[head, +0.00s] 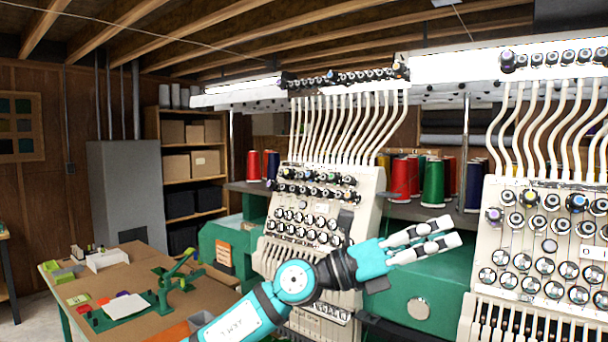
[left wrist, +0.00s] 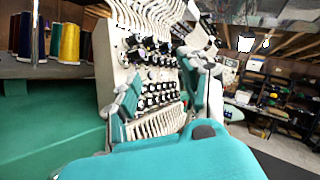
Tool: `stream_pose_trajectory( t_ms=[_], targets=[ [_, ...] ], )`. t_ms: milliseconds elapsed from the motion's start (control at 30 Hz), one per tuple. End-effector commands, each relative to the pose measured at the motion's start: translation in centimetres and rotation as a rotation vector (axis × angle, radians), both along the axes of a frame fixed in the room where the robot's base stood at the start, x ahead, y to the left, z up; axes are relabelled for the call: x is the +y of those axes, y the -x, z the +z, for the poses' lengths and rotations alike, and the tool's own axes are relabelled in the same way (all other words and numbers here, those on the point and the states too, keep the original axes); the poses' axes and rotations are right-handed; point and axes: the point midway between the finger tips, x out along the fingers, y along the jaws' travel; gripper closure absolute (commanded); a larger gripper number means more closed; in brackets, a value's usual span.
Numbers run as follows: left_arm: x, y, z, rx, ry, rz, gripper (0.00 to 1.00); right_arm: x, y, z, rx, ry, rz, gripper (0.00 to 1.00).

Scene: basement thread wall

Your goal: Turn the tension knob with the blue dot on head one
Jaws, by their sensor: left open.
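Two cream machine heads carry rows of dark and chrome knobs: one in the middle of the head view (head: 282,238) and one at the right edge (head: 485,240). A knob with a blue face (head: 577,202) shows on the right-hand head. I cannot read which is head one. My left gripper (head: 440,236) is open and empty, between the two heads and apart from the knobs. In the left wrist view, a knobbed head (left wrist: 155,75) shows between its spread fingers.
Red spools (head: 401,178) and a green spool (head: 433,183) stand on a shelf between the heads. White thread tubes (head: 345,125) rise above the middle head. A workbench (head: 120,275) with small items is at the lower left.

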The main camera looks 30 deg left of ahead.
Motion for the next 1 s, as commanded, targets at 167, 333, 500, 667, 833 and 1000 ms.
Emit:
stream_pose_trajectory(
  t_ms=[167, 333, 500, 667, 833, 1000],
  targets=[
    [5.8, -0.9, 4.1, -0.183, -0.543, 0.191, 0.56, 0.0, 0.0, 0.0, 0.0, 0.0, -0.001, 0.6],
    [17.1, -0.6, 8.2, -0.169, -0.944, 0.474, 0.56, 0.1, -0.1, -0.1, -0.001, 0.0, -0.002, 0.6],
    [27.4, 2.5, 11.4, -0.049, -1.143, 0.71, 0.56, 0.3, -0.1, -0.1, -0.002, -0.004, -0.003, 0.6],
    [31.7, 4.5, 12.4, 0.029, -1.201, 0.802, 0.56, 0.7, -0.2, -0.1, -0.002, -0.008, -0.004, 0.6],
    [32.0, 3.5, 12.1, 0.041, -1.207, 0.81, 0.56, 0.7, -0.2, 0.3, -0.002, -0.009, -0.005, 0.6],
    [31.7, 0.6, 11.1, 0.042, -1.209, 0.807, 0.56, 0.7, -0.2, 1.3, -0.002, -0.008, -0.004, 0.6]
  ],
)
